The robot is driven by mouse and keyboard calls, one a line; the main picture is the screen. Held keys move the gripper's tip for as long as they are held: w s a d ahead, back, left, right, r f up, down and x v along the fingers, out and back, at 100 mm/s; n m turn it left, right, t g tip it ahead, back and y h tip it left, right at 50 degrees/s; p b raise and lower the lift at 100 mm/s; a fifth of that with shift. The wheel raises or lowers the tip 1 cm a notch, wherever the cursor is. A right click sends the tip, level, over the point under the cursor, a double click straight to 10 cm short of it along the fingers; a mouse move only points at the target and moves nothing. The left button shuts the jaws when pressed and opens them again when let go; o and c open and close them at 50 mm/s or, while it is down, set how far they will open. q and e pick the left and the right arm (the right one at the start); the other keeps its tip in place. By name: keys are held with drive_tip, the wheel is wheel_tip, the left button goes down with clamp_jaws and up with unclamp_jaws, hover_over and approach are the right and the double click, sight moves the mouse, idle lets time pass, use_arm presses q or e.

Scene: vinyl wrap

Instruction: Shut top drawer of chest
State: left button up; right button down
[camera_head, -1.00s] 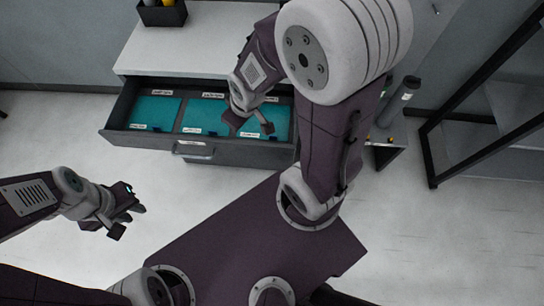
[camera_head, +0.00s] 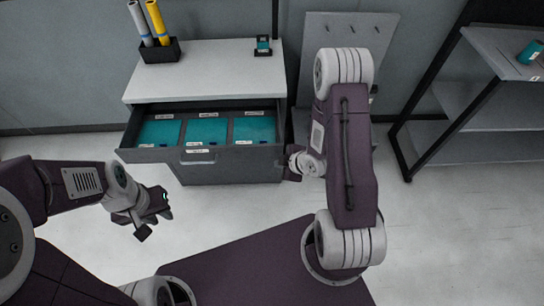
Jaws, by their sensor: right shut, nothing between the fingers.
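The chest (camera_head: 205,72) has a white top and stands against the back wall. Its top drawer (camera_head: 160,156) is pulled out, with three teal-lined, labelled compartments showing. A handle (camera_head: 198,161) is on the drawer's dark front. My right gripper (camera_head: 291,170) is shut and empty, beside the drawer's front right corner; it is small and partly hidden by its wrist, so I cannot tell whether it touches. My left gripper (camera_head: 153,218) is open and empty over the floor, in front of the drawer and apart from it.
A black holder (camera_head: 161,51) with yellow and grey rolls and a small black item (camera_head: 263,47) stand on the chest. A grey panel (camera_head: 343,35) is behind my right arm. A dark-framed shelf (camera_head: 455,95) is at the right. Floor in front is clear.

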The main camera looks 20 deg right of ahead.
drive_tip(key=f+b, duration=0.2)
drive_tip(key=b, duration=1)
approach(264, 157)
wheel_tip(264, 157, down, 3)
drive_tip(key=s+a, duration=0.2)
drive_tip(key=w, duration=0.1)
drive_tip(key=w+p, duration=0.1)
drive_tip(key=w, duration=0.1)
drive_tip(key=w+p, duration=0.1)
drive_tip(key=shift+w+d+f, duration=0.2)
drive_tip(key=shift+d, duration=0.2)
drive_tip(key=shift+w+f, duration=0.1)
drive_tip(key=shift+w, duration=0.1)
